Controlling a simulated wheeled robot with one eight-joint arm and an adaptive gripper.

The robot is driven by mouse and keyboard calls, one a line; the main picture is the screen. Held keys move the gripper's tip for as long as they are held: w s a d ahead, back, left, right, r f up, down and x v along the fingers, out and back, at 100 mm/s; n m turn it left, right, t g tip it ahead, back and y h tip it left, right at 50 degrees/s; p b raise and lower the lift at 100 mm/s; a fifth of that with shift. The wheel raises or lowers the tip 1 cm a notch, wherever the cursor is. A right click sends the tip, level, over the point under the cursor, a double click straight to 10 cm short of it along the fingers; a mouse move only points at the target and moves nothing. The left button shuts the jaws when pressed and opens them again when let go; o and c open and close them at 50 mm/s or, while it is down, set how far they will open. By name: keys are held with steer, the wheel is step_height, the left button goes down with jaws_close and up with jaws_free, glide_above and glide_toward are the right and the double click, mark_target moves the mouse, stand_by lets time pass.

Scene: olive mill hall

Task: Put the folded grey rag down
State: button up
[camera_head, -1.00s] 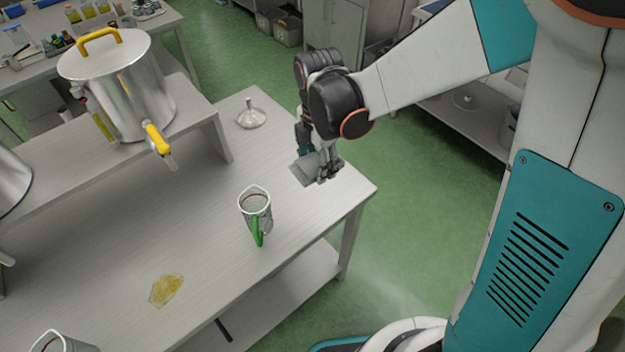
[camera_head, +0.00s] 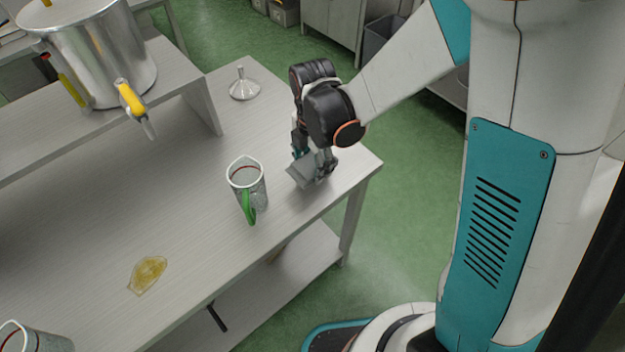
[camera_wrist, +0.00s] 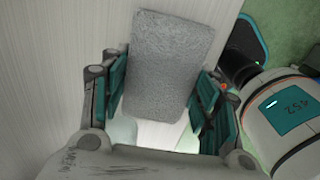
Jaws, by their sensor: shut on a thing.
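The folded grey rag (camera_head: 304,171) is in my gripper (camera_head: 314,160), over the right end of the pale worktable (camera_head: 200,220) in the head view. In the wrist view the rag (camera_wrist: 170,62) is a flat grey rectangle between the two teal-padded fingers of my gripper (camera_wrist: 160,100). My gripper is shut on it. The rag is close to the tabletop; I cannot tell whether it touches.
A clear jug with a green handle (camera_head: 248,188) stands left of the rag. A metal funnel (camera_head: 243,88) stands behind. A yellow oil puddle (camera_head: 148,274) lies at the front left. A steel tank (camera_head: 95,55) stands on the raised shelf. The table's right edge is near.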

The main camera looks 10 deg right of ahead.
mark_target(313, 174)
steer(key=shift+f+b, duration=1.45)
steer(key=shift+f, duration=0.95)
steer(key=shift+f, duration=0.1)
steer(key=shift+s+f+b, duration=0.1)
steer(key=shift+f+b, duration=0.1)
steer(key=shift+b, duration=0.15)
steer(key=o, duration=1.1)
steer(key=shift+o, duration=0.5)
steer(key=shift+r, duration=0.1)
step_height(313, 174, up, 12)
steer(key=p, duration=0.4)
steer(key=shift+r+p, duration=0.2)
steer(key=shift+p, duration=0.15)
